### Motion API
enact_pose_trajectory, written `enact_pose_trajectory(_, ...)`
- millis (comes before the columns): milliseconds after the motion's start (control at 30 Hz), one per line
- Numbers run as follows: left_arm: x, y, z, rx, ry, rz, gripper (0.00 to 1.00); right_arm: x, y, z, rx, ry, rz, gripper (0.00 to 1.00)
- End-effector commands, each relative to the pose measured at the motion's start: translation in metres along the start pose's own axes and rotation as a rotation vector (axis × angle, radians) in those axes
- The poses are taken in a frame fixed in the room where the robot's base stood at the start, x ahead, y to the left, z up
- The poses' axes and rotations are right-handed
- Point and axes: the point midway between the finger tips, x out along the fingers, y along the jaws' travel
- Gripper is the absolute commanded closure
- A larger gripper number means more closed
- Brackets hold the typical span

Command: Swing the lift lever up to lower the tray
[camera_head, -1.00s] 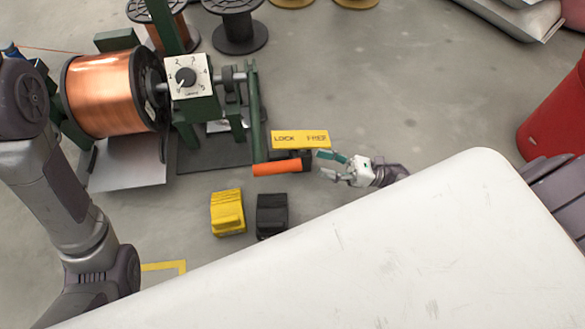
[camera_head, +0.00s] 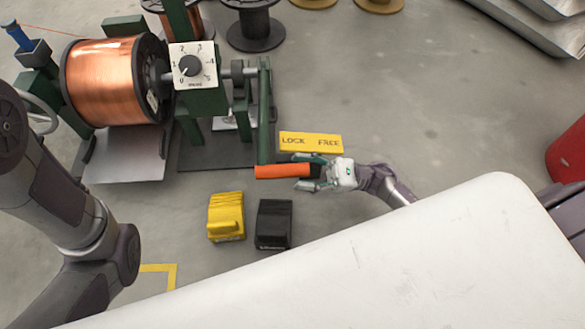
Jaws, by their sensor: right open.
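An orange-handled lever (camera_head: 280,171) lies roughly level below a yellow plate (camera_head: 310,142) marked LOCK and FREE. Its black right end is partly hidden by my right gripper (camera_head: 306,172). That gripper is open, with one finger above and one below the black part; I cannot tell whether they touch it. A grey metal tray (camera_head: 125,168) lies low beneath the copper spool (camera_head: 105,80), partly hidden by it. My left arm crosses the left side, and its gripper is not in view.
A yellow pedal (camera_head: 226,216) and a black pedal (camera_head: 273,224) stand on the floor below the lever. A green frame carries a numbered dial (camera_head: 190,66). My white body covers the lower right. A red container (camera_head: 568,150) stands at the right edge.

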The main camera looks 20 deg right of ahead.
Motion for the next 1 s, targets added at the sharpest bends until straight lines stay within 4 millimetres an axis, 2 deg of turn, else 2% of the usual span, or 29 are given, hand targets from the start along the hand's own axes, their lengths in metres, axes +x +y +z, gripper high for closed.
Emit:
enact_pose_trajectory(200, -0.005, 0.001, -0.002, 0.000, 0.000, 0.000, 0.28, 0.024, 0.000, -0.001, 0.000, 0.001, 0.000, 0.43)
enact_pose_trajectory(567, -0.005, 0.001, -0.002, 0.000, 0.000, 0.001, 0.28, 0.029, 0.000, 0.000, 0.001, 0.001, 0.000, 0.43)
enact_pose_trajectory(900, -0.005, 0.001, -0.002, 0.000, -0.001, 0.001, 0.28, 0.028, 0.000, -0.001, 0.001, 0.001, 0.000, 1.00)
enact_pose_trajectory(1000, -0.005, 0.001, -0.002, 0.000, -0.001, 0.000, 0.28, 0.028, 0.000, -0.001, 0.001, 0.001, 0.000, 1.00)
